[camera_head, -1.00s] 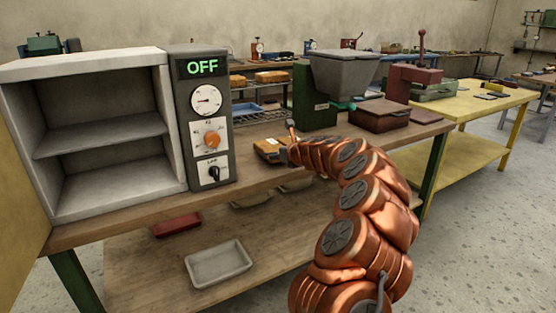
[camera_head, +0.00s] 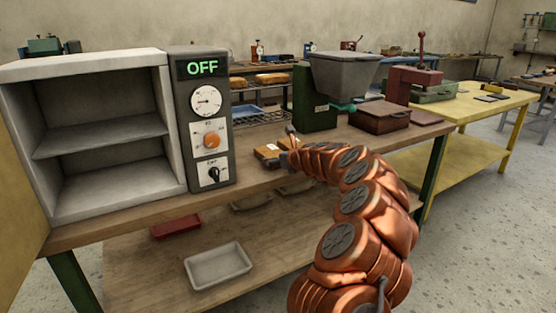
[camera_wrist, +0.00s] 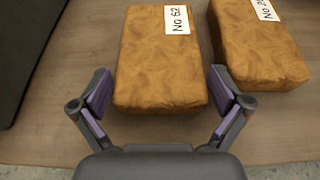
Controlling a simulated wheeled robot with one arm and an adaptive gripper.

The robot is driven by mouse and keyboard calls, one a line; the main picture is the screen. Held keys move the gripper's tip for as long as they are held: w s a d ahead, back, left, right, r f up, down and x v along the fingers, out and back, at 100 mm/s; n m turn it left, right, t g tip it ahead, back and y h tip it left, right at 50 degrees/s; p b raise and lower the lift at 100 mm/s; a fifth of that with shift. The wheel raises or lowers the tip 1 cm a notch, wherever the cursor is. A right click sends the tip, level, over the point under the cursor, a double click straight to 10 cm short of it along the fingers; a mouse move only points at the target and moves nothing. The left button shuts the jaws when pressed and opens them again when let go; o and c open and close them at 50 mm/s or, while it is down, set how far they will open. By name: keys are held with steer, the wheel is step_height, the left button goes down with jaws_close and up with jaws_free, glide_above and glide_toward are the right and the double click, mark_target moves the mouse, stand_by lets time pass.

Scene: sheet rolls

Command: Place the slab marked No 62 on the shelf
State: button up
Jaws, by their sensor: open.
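The slab marked No 62 (camera_wrist: 158,70) is an orange-brown block with a white label, lying on the wooden table in the wrist view. My gripper (camera_wrist: 160,97) is open, with one purple-padded finger on each side of the slab's near end. I cannot tell whether the pads touch it. In the head view the slab (camera_head: 267,151) is small beside the control panel, partly hidden by my arm. The oven-like cabinet (camera_head: 178,120) stands open at the left, with an empty inner shelf (camera_head: 100,135) across its middle.
A second orange slab (camera_wrist: 258,50), its label partly cut off, lies close to the right of No 62. A dark box edge (camera_wrist: 25,60) is at the left. The control panel (camera_head: 205,150) reads OFF. A grey hopper machine (camera_head: 343,75) stands behind. A white tray (camera_head: 217,268) lies below.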

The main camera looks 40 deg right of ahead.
steer(key=p+v, duration=0.2)
steer(key=v, duration=1)
steer(key=shift+r, duration=0.1)
